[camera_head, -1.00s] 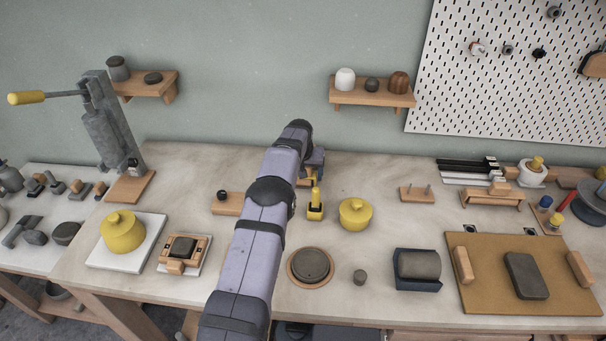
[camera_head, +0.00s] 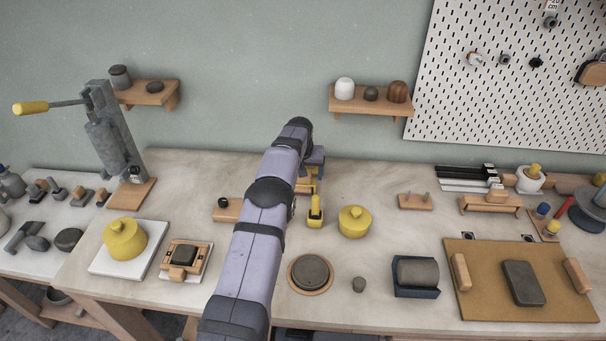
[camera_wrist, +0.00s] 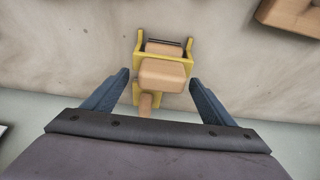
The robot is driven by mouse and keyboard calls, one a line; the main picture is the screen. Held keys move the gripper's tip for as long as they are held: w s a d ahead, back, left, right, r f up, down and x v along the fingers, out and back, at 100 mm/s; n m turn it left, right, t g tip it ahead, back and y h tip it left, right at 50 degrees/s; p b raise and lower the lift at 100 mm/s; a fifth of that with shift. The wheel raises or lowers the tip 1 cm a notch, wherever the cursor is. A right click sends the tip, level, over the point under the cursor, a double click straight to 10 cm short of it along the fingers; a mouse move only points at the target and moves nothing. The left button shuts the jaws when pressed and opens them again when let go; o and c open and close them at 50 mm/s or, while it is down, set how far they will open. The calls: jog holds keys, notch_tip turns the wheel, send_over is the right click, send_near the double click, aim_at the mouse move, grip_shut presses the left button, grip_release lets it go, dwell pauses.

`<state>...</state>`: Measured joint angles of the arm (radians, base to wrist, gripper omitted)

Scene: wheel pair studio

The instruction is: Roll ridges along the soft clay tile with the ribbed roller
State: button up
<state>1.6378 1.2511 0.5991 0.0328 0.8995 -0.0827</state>
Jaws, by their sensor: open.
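A dark grey clay tile (camera_head: 523,282) lies flat on a tan board (camera_head: 480,303) at the right in the head view. In the wrist view, a wooden tool (camera_wrist: 163,74) sits in a yellow cradle (camera_wrist: 190,47); it may be the ribbed roller, but I cannot make out ribs. My gripper (camera_wrist: 160,80) is open, one finger on each side of the tool's wooden block, with gaps on both sides. In the head view my arm hides most of the gripper.
Wooden strips (camera_head: 461,272) (camera_head: 579,275) flank the tile. A blue cradle (camera_head: 417,290) holds a grey cylinder (camera_head: 418,270) left of the board. A yellow lidded pot (camera_head: 355,222) stands right of the yellow cradle. A round grey disc (camera_head: 310,272) lies at the front.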

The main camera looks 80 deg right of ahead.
jog(key=shift+r+p, duration=0.6)
jog(key=shift+r, duration=0.5)
jog(key=shift+c, duration=0.3)
jog(key=c, duration=1.6)
jog(key=shift+o, duration=0.2)
jog(key=shift+r, duration=0.15)
jog(key=shift+r+p, duration=2.15)
jog(key=shift+r, duration=0.8)
jog(key=shift+w, duration=0.1)
